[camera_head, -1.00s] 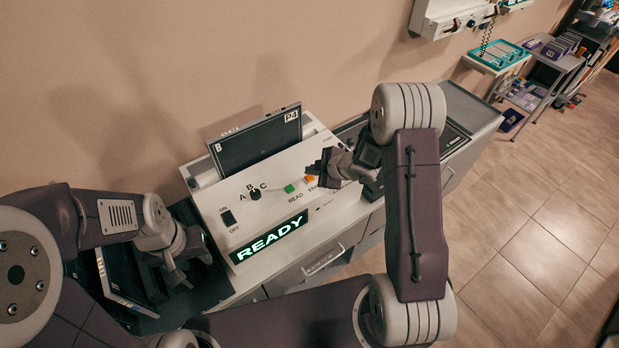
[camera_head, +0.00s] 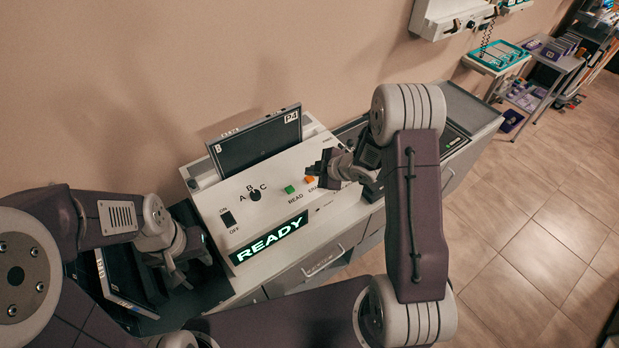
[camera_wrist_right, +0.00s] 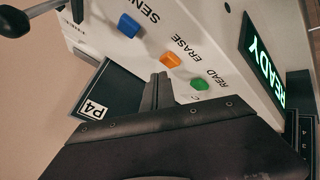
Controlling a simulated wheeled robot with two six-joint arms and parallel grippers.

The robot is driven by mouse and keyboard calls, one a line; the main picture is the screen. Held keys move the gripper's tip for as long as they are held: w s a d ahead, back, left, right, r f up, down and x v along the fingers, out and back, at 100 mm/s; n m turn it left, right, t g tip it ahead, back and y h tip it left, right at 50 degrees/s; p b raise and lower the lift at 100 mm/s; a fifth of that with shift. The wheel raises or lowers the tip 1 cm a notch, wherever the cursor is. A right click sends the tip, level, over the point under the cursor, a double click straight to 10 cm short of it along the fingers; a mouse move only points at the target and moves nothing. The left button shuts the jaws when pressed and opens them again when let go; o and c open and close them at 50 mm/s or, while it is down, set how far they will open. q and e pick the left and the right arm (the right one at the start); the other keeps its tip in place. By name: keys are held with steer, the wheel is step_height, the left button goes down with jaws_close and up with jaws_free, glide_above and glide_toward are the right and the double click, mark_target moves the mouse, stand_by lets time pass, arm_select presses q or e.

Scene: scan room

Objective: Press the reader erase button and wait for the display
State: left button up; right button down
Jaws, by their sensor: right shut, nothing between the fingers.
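The white reader (camera_head: 215,200) stands against the wall with its lit display (camera_head: 268,238) showing READY in green. The orange ERASE button (camera_head: 309,180) sits beside the green READ button (camera_head: 289,189). In the right wrist view the orange button (camera_wrist_right: 170,60) lies between the blue SEND button (camera_wrist_right: 129,25) and the green one (camera_wrist_right: 199,84). My right gripper (camera_head: 318,168) is shut and empty, its tips close to the orange button; contact cannot be made out. My left gripper (camera_head: 183,272) is at the lower left by a dark flat panel (camera_head: 125,285); its jaws are unclear.
A dark cassette labelled P4 (camera_head: 258,143) stands in the reader's back slot. A selector knob (camera_head: 255,194) and an ON/OFF switch (camera_head: 228,218) are on the panel. A cart with a teal tray (camera_head: 500,56) stands at the far right.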

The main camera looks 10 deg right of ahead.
mark_target(312, 180)
stand_by(0.6)
steer(key=shift+f+b, duration=0.4)
steer(key=shift+f+b, duration=0.45)
steer(key=shift+f, duration=0.1)
stand_by(0.5)
steer(key=shift+r, duration=0.15)
steer(key=shift+r+p, duration=0.8)
steer(key=shift+p, duration=0.1)
step_height(312, 180, up, 5)
steer(key=p, duration=0.4)
steer(key=shift+r+p, duration=0.1)
steer(key=shift+p, duration=0.3)
